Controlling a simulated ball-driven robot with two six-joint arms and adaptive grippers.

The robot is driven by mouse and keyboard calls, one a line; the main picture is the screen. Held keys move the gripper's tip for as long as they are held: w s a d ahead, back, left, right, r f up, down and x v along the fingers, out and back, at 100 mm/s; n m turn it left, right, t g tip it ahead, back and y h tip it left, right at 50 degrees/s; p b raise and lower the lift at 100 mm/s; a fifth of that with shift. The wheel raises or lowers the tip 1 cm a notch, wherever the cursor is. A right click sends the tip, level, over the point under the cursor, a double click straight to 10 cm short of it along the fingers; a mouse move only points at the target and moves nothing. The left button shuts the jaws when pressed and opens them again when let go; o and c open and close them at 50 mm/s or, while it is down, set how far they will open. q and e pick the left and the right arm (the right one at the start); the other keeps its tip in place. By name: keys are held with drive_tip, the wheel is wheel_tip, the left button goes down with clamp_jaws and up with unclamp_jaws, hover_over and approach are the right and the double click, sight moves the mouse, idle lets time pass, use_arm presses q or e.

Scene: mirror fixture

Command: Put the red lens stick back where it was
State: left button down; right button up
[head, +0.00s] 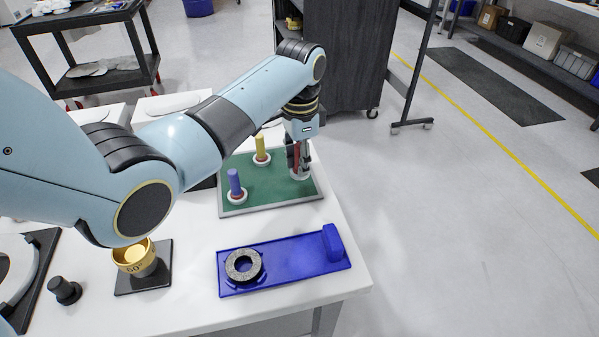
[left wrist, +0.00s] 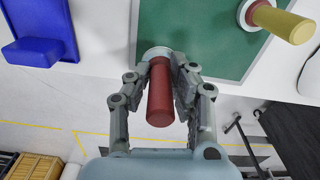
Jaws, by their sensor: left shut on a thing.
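The red lens stick (head: 297,157) is mostly hidden by my left gripper in the head view. In the left wrist view the red lens stick (left wrist: 160,92) is between the fingers, with its far end at a pale round holder (left wrist: 157,54) on the green board. My left gripper (head: 300,165) is shut on the stick, above the holder (head: 300,174) at the board's right side. I cannot tell how deep the stick sits in the holder. The green board (head: 265,190) also carries a blue stick (head: 235,183) and a yellow stick (head: 261,147), each upright in a pale ring. My right gripper is not in view.
A blue fixture (head: 295,265) with a dark ring (head: 243,265) lies in front of the board. A gold cup (head: 135,257) on a black plate stands to the left, near a black knob (head: 65,290). The white table (head: 335,220) ends just right of the board.

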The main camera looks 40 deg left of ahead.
use_arm(q)
wheel_tip(320, 180, down, 3)
drive_tip(key=shift+a+f, duration=0.1)
drive_tip(key=shift+f, duration=0.55)
drive_tip(key=c, duration=1.2)
unclamp_jaws()
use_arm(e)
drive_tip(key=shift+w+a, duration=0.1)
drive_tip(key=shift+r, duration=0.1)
use_arm(q)
drive_tip(key=shift+r, duration=0.25)
wheel_tip(320, 180, up, 12)
drive_tip(key=shift+f, duration=0.15)
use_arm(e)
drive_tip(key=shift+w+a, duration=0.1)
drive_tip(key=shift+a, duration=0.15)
